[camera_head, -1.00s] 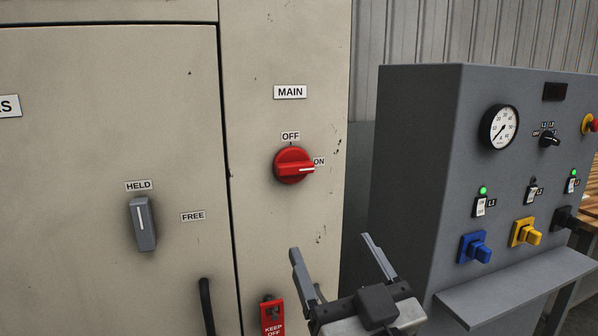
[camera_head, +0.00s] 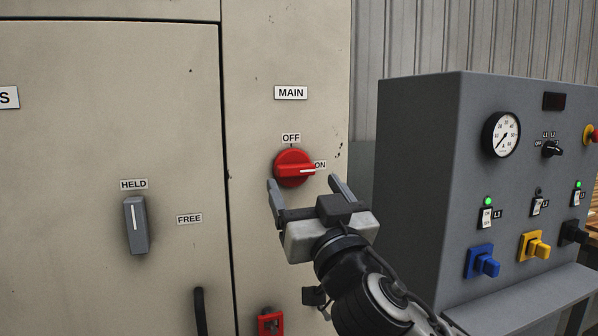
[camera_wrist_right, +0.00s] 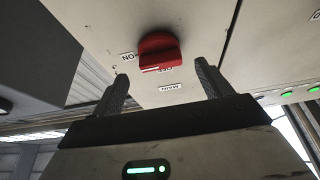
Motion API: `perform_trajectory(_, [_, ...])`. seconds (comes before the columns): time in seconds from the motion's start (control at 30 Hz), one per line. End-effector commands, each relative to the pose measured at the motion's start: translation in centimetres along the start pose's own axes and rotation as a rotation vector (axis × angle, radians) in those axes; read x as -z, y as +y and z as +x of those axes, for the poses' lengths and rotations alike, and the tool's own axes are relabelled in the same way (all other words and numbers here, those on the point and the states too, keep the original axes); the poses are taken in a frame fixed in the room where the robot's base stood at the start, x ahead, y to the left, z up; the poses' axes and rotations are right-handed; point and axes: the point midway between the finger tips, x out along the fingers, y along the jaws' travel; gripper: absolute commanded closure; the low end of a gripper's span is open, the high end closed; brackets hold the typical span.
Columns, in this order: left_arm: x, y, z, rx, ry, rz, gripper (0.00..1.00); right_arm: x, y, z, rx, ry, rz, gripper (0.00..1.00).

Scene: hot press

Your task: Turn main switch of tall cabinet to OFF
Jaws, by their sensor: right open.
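The red main switch (camera_head: 293,169) is a round rotary knob on the beige tall cabinet (camera_head: 290,40), under a MAIN label. Its white pointer line points right to the ON label; the OFF label (camera_head: 291,138) is above it. My right gripper (camera_head: 303,181) is open and empty, its two fingers reaching up toward the knob's lower part. In the right wrist view the knob (camera_wrist_right: 160,52) sits between and beyond the fingers (camera_wrist_right: 162,84), apart from them as far as I can tell. My left gripper is not in view.
A grey lever switch (camera_head: 136,226) points to HELD at left on the cabinet door. A red tag holder (camera_head: 270,322) and a black door handle (camera_head: 200,312) are below. A grey control console (camera_head: 420,170) with gauge, switches and a shelf stands at right.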

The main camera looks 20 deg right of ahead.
Motion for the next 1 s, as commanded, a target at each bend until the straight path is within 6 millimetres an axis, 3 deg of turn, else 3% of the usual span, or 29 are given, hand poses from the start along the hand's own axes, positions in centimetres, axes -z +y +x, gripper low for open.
perform_trajectory(0.1, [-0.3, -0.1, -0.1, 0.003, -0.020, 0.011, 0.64, 0.2, 0.0, 2.1, -0.001, 0.000, -0.001, 0.22])
perform_trajectory(0.23, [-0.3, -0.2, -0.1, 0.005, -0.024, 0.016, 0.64, 0.1, -0.1, 3.4, 0.001, 0.000, 0.000, 0.22])
perform_trajectory(0.63, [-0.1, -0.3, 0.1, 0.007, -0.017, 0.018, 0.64, -0.1, -0.1, 4.0, 0.001, 0.000, 0.002, 0.22])
perform_trajectory(0.8, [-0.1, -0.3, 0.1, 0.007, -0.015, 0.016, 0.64, -0.1, 0.0, 4.0, 0.001, 0.000, 0.001, 0.65])
perform_trajectory(1.0, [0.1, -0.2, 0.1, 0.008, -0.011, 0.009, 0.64, -0.1, 0.0, 4.0, 0.003, 0.000, -0.004, 0.65])
